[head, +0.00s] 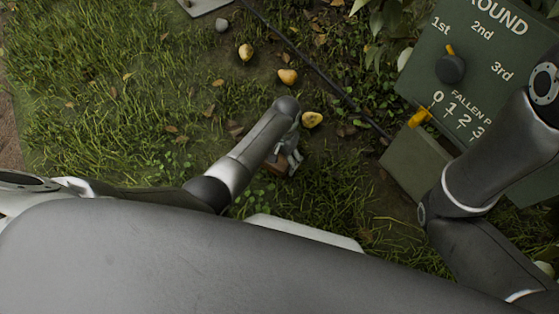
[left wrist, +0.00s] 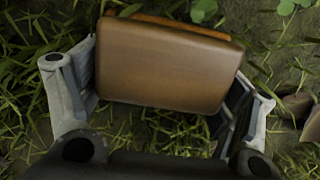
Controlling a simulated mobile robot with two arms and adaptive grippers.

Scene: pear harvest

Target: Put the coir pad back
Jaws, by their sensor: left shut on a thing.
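My left gripper (head: 287,158) reaches down to just above the grass near the middle of the head view. It is shut on a brown block with rounded corners, which I take to be the coir pad (head: 275,164). In the left wrist view the pad (left wrist: 165,65) sits between the two grey fingers of the gripper (left wrist: 162,85), its broad smooth face toward the camera. An orange-brown strip shows behind its far edge. My arm hides part of the pad in the head view. My right arm shows at the right, but its gripper is out of view.
Yellow pears (head: 246,52), (head: 288,76) and (head: 312,119) lie on the grass beyond the gripper. A dark hose (head: 318,68) runs past them. A green tally board (head: 425,65) with a box-like part (head: 415,160) stands at right. The grass at left is mostly clear.

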